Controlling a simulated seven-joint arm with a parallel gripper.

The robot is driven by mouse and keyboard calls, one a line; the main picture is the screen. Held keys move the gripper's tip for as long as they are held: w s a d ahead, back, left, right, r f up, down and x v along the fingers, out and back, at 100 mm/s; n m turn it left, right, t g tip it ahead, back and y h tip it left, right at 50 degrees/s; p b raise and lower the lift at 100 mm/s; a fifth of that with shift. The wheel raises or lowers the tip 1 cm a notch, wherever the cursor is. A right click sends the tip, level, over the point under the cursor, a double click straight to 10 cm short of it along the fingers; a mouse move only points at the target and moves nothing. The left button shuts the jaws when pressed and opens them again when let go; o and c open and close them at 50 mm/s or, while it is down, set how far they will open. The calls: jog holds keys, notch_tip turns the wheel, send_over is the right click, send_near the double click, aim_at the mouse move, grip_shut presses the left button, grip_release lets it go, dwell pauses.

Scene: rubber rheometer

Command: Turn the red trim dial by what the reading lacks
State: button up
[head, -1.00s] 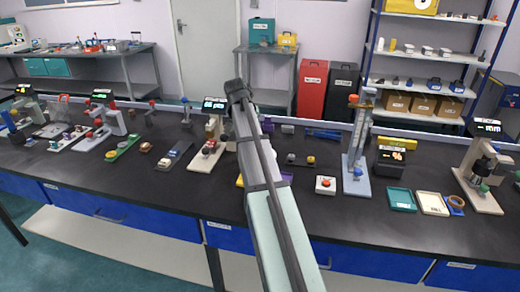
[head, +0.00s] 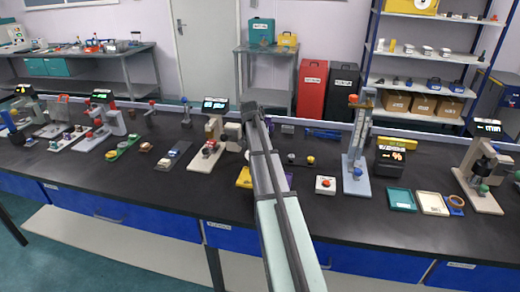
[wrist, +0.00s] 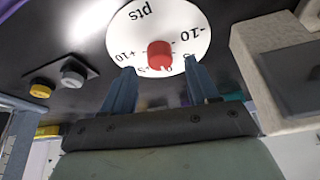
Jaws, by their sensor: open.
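The red trim dial (wrist: 159,53) shows in the wrist view as a red knob at the middle of a round white scale plate (wrist: 130,28). The scale has dark print, including "pts", "+10" and "-10". My gripper (wrist: 159,68) has its two blue fingers apart, one toward each side of the red knob. The knob lies beyond and between the fingertips, and I see no contact. In the head view my arm covers the gripper, and I cannot make out the dial. A lit display (head: 215,104) stands left of my arm, too small to read.
A beige block with a dark panel (wrist: 292,75) stands close on the right in the wrist view. Grey and yellow knobs (wrist: 73,72) lie to the left. In the head view, a red-topped button box (head: 325,185) and a tall grey stand (head: 357,150) are right of my arm.

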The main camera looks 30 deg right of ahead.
jog(key=shift+x, duration=1.4)
jog(key=c, duration=1)
jog(key=shift+n, duration=0.4)
jog(key=n, duration=0.2)
jog(key=n+t+y, duration=0.1)
jog(key=n, duration=0.1)
jog(key=shift+s+d+n, duration=0.1)
jog(key=shift+d+n, duration=0.05)
jog(key=shift+n, duration=0.15)
jog(key=shift+d+n+t+y, duration=0.15)
jog(key=shift+n+y, duration=0.4)
jog(key=shift+n, duration=0.55)
jog(key=shift+a+n+t+y, duration=0.1)
jog(key=shift+n+t+y, duration=0.15)
jog(key=shift+n+y, duration=0.6)
jog(key=shift+n+h, duration=0.3)
jog(key=shift+n, duration=0.05)
